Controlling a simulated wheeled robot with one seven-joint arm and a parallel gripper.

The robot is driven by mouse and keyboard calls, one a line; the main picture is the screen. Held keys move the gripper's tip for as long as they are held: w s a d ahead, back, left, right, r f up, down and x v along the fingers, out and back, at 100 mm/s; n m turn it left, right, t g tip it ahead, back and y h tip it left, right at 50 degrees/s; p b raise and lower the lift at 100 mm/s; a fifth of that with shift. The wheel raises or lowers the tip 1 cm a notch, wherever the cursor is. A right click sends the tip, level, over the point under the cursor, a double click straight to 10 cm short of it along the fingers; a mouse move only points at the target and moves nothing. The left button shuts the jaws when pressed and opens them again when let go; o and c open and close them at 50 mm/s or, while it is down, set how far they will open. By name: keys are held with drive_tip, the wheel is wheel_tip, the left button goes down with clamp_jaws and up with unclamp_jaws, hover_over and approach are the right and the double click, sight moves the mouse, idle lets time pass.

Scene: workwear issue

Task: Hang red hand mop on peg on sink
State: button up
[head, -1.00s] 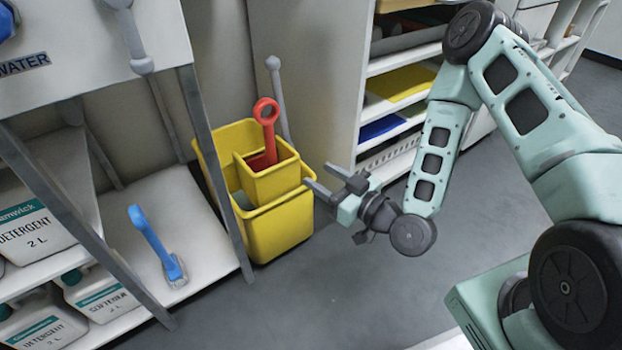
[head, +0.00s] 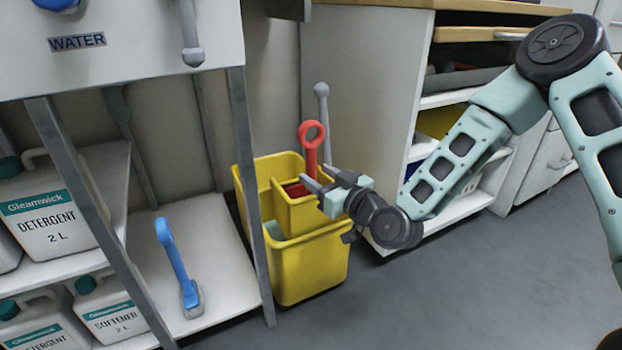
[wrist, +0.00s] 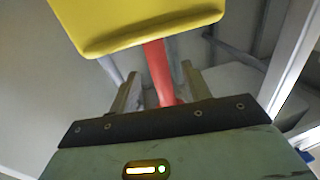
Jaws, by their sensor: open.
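The red hand mop (head: 312,148) stands in the small inner compartment of the yellow bucket (head: 305,262), its ring-ended handle pointing up and its lower end hidden. My gripper (head: 315,178) is open at the handle, close to the compartment's rim. In the wrist view, the red handle (wrist: 157,68) shows between the two spread fingers (wrist: 162,85); contact cannot be told. A grey ball-ended peg (head: 188,32) is on the front of the white sink (head: 120,40), which is labelled WATER.
A blue-handled brush (head: 175,262) stands on the lower shelf (head: 225,285) under the sink, near detergent and softener jugs (head: 45,222). A sink leg (head: 250,190) stands just left of the bucket. Another grey ball-topped rod (head: 322,110) rises behind it. Floor at right is clear.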

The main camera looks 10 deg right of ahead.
sight(307, 166)
drive_tip(key=shift+b+x, duration=0.45)
drive_tip(key=shift+x, duration=1.2)
clamp_jaws()
drive_tip(key=shift+w, duration=0.15)
drive_tip(key=shift+w+a+r, duration=0.15)
drive_tip(key=shift+w+a, duration=0.1)
drive_tip(key=shift+w, duration=0.4)
